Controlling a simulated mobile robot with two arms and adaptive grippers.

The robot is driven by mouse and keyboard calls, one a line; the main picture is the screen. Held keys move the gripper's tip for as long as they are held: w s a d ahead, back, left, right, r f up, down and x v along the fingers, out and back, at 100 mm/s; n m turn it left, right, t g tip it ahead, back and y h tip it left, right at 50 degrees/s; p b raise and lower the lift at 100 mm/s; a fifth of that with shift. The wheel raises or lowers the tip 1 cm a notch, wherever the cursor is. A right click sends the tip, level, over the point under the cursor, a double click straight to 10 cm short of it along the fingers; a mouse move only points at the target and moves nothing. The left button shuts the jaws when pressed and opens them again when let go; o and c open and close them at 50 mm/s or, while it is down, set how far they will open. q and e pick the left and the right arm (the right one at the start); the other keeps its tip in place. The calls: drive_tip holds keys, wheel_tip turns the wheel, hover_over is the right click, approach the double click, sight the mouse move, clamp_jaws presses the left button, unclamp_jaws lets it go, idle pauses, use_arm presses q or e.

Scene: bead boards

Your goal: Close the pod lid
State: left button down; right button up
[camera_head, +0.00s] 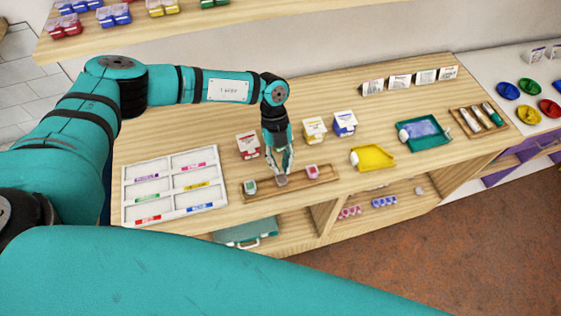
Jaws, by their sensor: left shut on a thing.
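My left gripper (282,173) reaches down over the wooden tray (264,190) near the table's front edge. It is shut on a small greyish pod (282,181) in the middle of the tray. The fingers cover part of this pod, and I cannot tell how its lid stands. A pod with a green part (250,186) sits to the left in the same tray. A pod with a pink part (312,171) sits to the right. My right gripper is not in view.
A white sorting board (174,180) with coloured labels lies left of the tray. A yellow scoop tray (373,158) and a teal tray (424,132) lie to the right.

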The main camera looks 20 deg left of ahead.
sight(283, 183)
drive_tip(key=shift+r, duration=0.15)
